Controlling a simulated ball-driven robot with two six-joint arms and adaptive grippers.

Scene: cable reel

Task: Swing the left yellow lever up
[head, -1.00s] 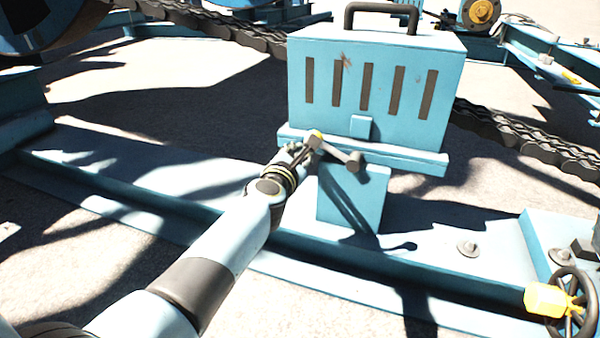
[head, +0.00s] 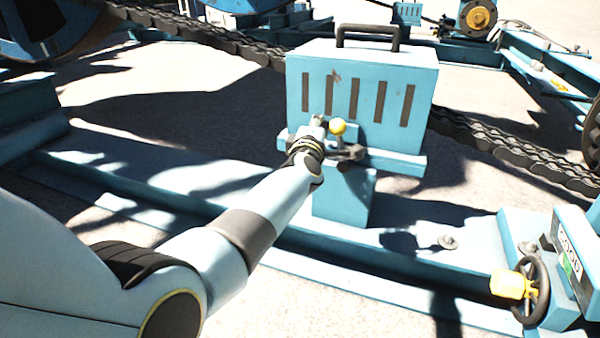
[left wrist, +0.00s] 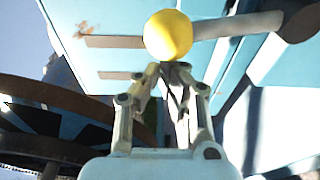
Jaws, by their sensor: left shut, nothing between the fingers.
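The yellow lever knob (head: 338,127) is a round ball in front of the blue slotted box, up and left of its dark pivot (head: 352,153). In the left wrist view the yellow knob (left wrist: 168,36) sits on a grey rod (left wrist: 235,25) that runs right to the pivot. My left gripper (head: 319,122) is shut and empty, just left of the knob. In the left wrist view my left gripper (left wrist: 172,72) has its fingertips together at the knob's near edge. I cannot tell whether they touch it. My right gripper is not in view.
The blue slotted box (head: 362,85) with a dark top handle stands on a pedestal (head: 343,195) above a long blue beam. A heavy chain (head: 515,150) passes behind it. A handwheel with a yellow grip (head: 512,285) is at lower right. Concrete floor lies around.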

